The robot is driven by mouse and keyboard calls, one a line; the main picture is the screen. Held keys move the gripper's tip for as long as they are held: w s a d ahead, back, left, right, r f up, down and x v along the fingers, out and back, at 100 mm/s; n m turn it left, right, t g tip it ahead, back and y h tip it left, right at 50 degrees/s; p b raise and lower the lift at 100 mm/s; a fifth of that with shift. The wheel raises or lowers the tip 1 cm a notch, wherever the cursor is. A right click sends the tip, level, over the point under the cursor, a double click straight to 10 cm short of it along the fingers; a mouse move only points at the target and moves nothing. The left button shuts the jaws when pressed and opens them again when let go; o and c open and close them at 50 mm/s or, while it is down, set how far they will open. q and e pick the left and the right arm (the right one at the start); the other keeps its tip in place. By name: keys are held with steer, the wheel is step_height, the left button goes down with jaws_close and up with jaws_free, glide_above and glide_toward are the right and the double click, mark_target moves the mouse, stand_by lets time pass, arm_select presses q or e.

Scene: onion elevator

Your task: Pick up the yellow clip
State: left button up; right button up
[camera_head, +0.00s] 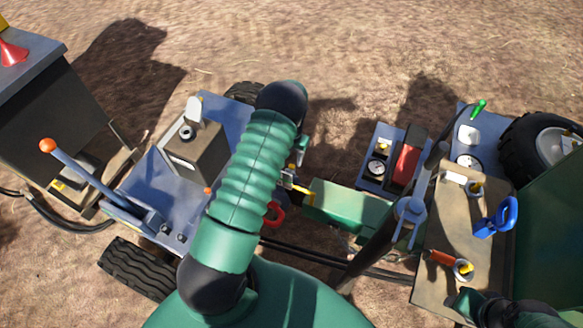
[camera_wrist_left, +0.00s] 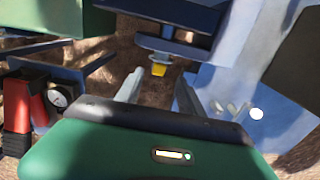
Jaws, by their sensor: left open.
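The yellow clip (camera_wrist_left: 159,69) shows in the left wrist view as a small yellow piece under a dark blue bar. It lies beyond and between the two pale fingers of my left gripper (camera_wrist_left: 158,92), which is open and empty. In the head view a small yellow piece (camera_head: 289,184), apparently the clip, sits at the right edge of the blue cart, beside a red ring. My left gripper (camera_head: 300,152) is just above it in the picture, mostly hidden behind my green arm. My right gripper does not show clearly.
The blue cart (camera_head: 165,198) carries a grey box and an orange-knobbed lever (camera_head: 47,146). A green block (camera_head: 345,208) is right of the clip. A red canister (camera_head: 408,157) and gauge stand farther right, near a tool board (camera_head: 450,235). Open dirt lies behind.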

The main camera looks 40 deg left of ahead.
mark_target(292, 165)
arm_select(q)
steer(key=f, duration=0.3)
steer(key=shift+s+d, duration=0.2)
steer(key=shift+d, duration=0.1)
steer(key=shift+a+f, duration=0.1)
steer(key=shift+f, duration=0.15)
jaws_close()
